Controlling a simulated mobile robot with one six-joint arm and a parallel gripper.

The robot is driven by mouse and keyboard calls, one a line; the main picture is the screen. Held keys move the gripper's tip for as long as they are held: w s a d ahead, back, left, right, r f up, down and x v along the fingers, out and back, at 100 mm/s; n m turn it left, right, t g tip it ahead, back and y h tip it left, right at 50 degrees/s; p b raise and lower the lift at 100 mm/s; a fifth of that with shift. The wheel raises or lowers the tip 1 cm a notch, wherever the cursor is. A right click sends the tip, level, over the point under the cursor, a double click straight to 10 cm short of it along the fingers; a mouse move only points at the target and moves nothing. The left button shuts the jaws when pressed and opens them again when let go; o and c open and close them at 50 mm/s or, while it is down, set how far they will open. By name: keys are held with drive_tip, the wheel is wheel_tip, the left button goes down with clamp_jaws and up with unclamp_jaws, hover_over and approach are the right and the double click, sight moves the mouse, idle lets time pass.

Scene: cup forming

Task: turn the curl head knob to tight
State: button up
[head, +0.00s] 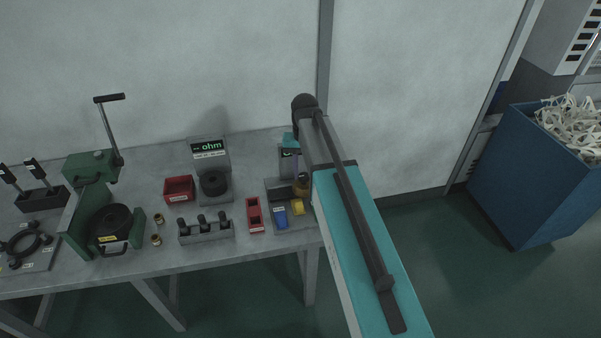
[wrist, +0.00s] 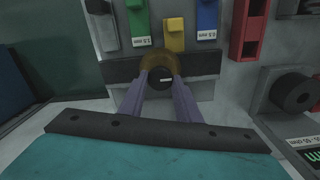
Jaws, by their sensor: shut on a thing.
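The curl head knob (wrist: 160,73) is a dark round piece with a small white mark, within a brass-coloured ring, in the upper middle of the wrist view. A dark bar (wrist: 122,69) lies across behind it. My gripper (wrist: 161,80) has its two purple fingers on either side of the knob and is shut on it. In the head view my arm reaches over the right end of the table and hides most of the gripper. The brass-coloured ring (head: 301,187) shows there beside my arm. I cannot read the knob's setting.
Green (wrist: 138,20), yellow (wrist: 174,36) and blue (wrist: 207,18) labelled blocks stand just beyond the knob. A red tray (head: 254,215) and a meter with an "ohm" display (head: 208,152) are to the left. A green press (head: 92,167) stands further left.

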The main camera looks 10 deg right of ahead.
drive_tip(key=m, duration=0.4)
drive_tip(key=shift+s+f+m, duration=0.15)
drive_tip(key=shift+s+m, duration=0.1)
drive_tip(key=shift+m, duration=0.05)
drive_tip(key=m, duration=0.8)
drive_tip(key=shift+a+m, duration=0.1)
drive_tip(key=shift+m, duration=0.3)
drive_tip(key=m, duration=0.4)
drive_tip(key=shift+m, duration=0.4)
drive_tip(key=shift+w, duration=0.1)
drive_tip(key=o, duration=1.1)
drive_tip(key=shift+c, duration=0.2)
